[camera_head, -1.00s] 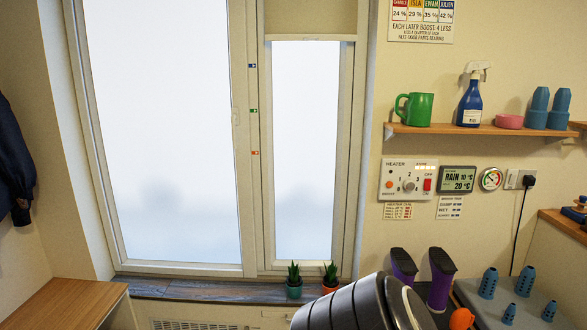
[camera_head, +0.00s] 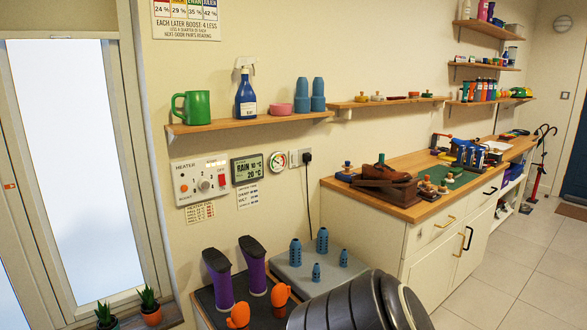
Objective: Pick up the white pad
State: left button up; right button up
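I cannot clearly make out a white pad. A small pale flat patch (camera_head: 497,146) lies on the wooden counter (camera_head: 425,162), beside blue items toward its far end, but it is too small to identify. Neither of my grippers is in view. A dark grey rounded part of my own body fills the bottom middle and hides what is behind it.
A brown shoe (camera_head: 378,172) and green mat (camera_head: 440,178) occupy the near counter. Purple boot-shaped pieces (camera_head: 254,266) and blue perforated pieces (camera_head: 295,252) stand on low surfaces left of the white cabinet (camera_head: 432,262). Tiled floor (camera_head: 530,265) at right is largely clear.

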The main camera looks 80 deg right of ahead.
aim_at(449, 181)
jog(key=z, duration=3.6)
jog(key=i+l+z, duration=0.3)
jog(key=i, duration=0.2)
jog(key=i+l+z, duration=0.1)
jog(key=i+z, duration=0.2)
jog(key=i, duration=0.2)
jog(key=i+z, duration=0.2)
jog(key=i, duration=0.95)
jog(key=i+u, duration=0.35)
jog(key=i+l+u, duration=0.4)
jog(key=i+j, duration=0.1)
jog(key=i, duration=0.05)
